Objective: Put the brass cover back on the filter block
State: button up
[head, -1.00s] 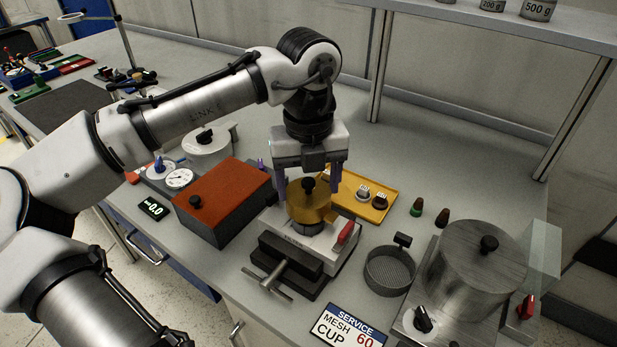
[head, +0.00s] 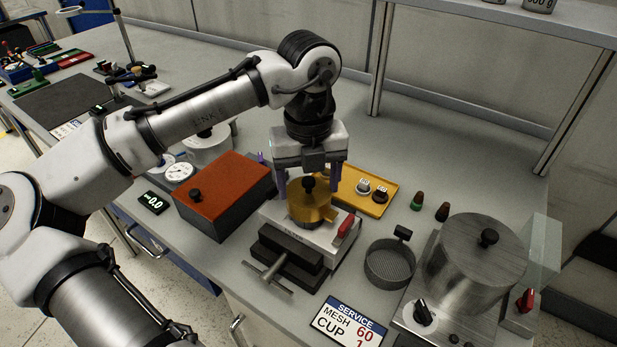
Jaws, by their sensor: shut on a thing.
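The brass cover (head: 309,205) is a gold-coloured round lid with a black knob on top. My gripper (head: 310,184) points straight down over it, with its purple fingers on either side, shut on the cover. The cover is at the top of the filter block (head: 283,223), a pale block at the vise. A brass part shows at the cover's lower right edge. I cannot tell whether the cover is fully seated, as the contact line is small and partly hidden. A red lever (head: 346,225) is at the block's right side.
A dark vise (head: 287,262) with a T-handle stands in front. An orange-topped box (head: 224,190) is close on the left. A yellow tray (head: 366,205) lies behind right. A mesh cup (head: 390,264), a sign (head: 349,325) and a steel pot (head: 474,265) are to the right.

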aim_at(308, 180)
jog(key=shift+f, duration=1.3)
dwell(1.7)
jog(key=o, duration=1.2)
jog(key=shift+c, duration=0.2)
jog(key=shift+o, duration=0.6)
notch_tip(308, 180, up, 8)
jog(key=p, duration=0.7)
jog(key=shift+p, duration=0.4)
